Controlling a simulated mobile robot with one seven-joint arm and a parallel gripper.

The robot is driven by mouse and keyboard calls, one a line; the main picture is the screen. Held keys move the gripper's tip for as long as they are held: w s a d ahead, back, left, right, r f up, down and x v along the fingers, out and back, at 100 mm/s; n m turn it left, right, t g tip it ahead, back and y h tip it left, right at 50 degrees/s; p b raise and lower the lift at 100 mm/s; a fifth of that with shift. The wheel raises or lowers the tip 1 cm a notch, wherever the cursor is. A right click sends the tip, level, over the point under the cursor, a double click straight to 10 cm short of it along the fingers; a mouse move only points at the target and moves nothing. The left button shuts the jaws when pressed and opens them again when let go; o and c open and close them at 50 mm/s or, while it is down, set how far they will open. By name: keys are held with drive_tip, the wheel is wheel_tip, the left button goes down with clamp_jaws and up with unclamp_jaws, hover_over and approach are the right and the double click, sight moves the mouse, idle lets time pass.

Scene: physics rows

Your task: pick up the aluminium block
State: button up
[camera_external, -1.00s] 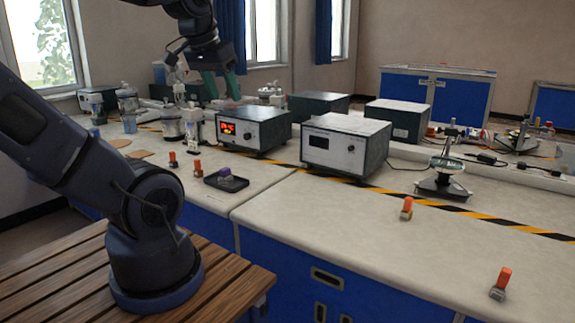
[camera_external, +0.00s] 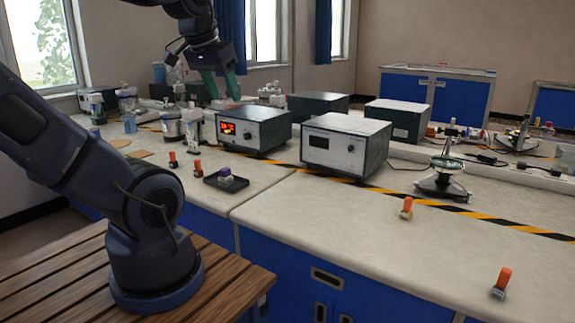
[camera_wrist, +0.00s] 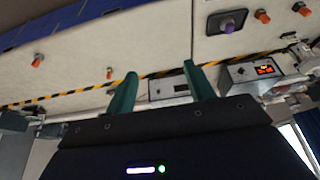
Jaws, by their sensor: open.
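Several small blocks with orange tops stand on the bench. One at the front right (camera_external: 499,292) has a light grey metal body; I cannot tell for certain that it is the aluminium block. Another (camera_external: 407,213) further back looks brownish. Two more (camera_external: 197,173) (camera_external: 173,164) stand at the left, their metal hard to tell. A purple-topped block (camera_external: 226,177) sits in a dark tray (camera_external: 211,184). My gripper (camera_external: 222,96) is open and empty above the back left of the bench, apart from all blocks. Its green fingers (camera_wrist: 160,72) show spread in the wrist view.
Two instrument boxes (camera_external: 262,133) (camera_external: 345,149) stand mid-bench, with dark boxes behind. Jars (camera_external: 171,127) stand below and left of my gripper. A round-topped stand (camera_external: 444,182) is at the right. The front right bench top (camera_external: 330,220) is mostly clear.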

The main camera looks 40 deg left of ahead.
drive_tip(key=w+d+f+m+g, duration=0.15)
drive_tip(key=w+d+m, duration=0.35)
drive_tip(key=w+d, duration=0.5)
drive_tip(key=w+d+f+m, duration=0.2)
drive_tip(key=w+d+m, duration=0.2)
drive_tip(key=w+d, duration=0.5)
drive_tip(key=m+g+h, duration=0.4)
drive_tip(key=m, duration=0.8)
approach(506, 288)
drive_tip(key=shift+n, duration=0.3)
drive_tip(key=x, duration=0.9)
